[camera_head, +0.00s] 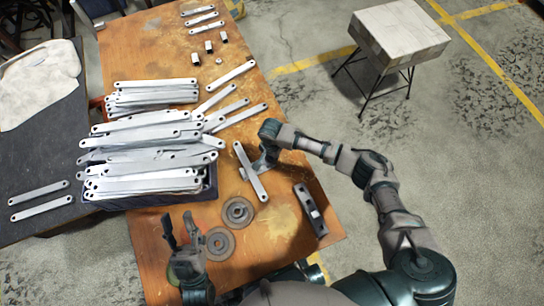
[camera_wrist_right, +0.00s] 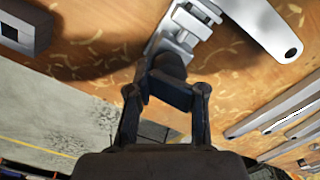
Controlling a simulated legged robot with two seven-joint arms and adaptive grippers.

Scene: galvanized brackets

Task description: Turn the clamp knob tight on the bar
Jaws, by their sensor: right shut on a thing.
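A grey metal clamp (camera_head: 262,164) stands near the right edge of the wooden table. A galvanized bar (camera_head: 249,170) with holes at its ends lies at the clamp, slanted across it. In the right wrist view the clamp (camera_wrist_right: 187,30) is silver, with the bar (camera_wrist_right: 262,25) beside its jaw. My right gripper (camera_head: 268,140) is at the clamp; in its wrist view the right gripper (camera_wrist_right: 168,92) is shut on the dark clamp knob (camera_wrist_right: 167,66). The thread is mostly hidden. My left gripper (camera_head: 181,228) is open and empty above the table's near left part.
A dark bin (camera_head: 160,201) heaped with bars stands left of the clamp. Two round discs (camera_head: 239,212) (camera_head: 219,243) lie near my left gripper. A dark level-like tool (camera_head: 310,209) lies by the right edge. Loose bars and small blocks lie at the back. A stool (camera_head: 400,35) stands beyond.

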